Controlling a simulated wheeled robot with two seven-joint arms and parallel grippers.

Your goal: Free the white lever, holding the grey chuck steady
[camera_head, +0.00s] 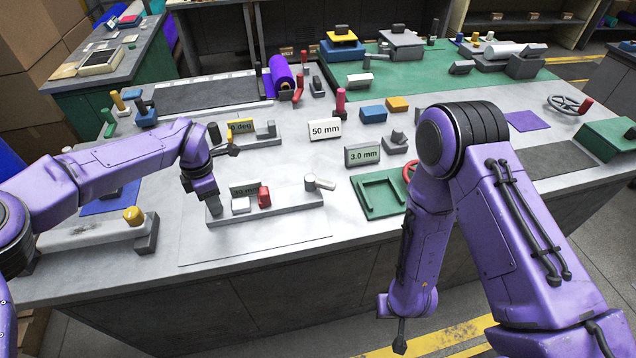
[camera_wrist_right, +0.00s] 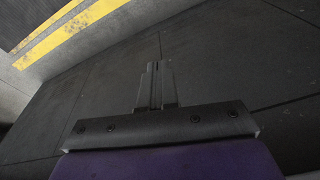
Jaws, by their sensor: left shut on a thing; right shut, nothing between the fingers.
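A long grey fixture bar (camera_head: 275,209) lies on the front of the table. My left gripper (camera_head: 213,204) points down at its left end, shut on a grey part that looks like the grey chuck; the fingers hide most of it. A short pale lever (camera_head: 325,184), apparently the white lever, sticks out sideways from a grey post at the bar's right end. A white block (camera_head: 240,205) and a red block (camera_head: 264,197) sit between. My right gripper (camera_head: 400,345) hangs in front of the table over the floor, shut and empty; its closed fingers show in the right wrist view (camera_wrist_right: 155,85).
A green tray (camera_head: 380,195) and a 3.0 mm sign (camera_head: 362,155) are to the right. A grey bar with a yellow knob (camera_head: 133,216) lies to the left. The table's front strip is clear.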

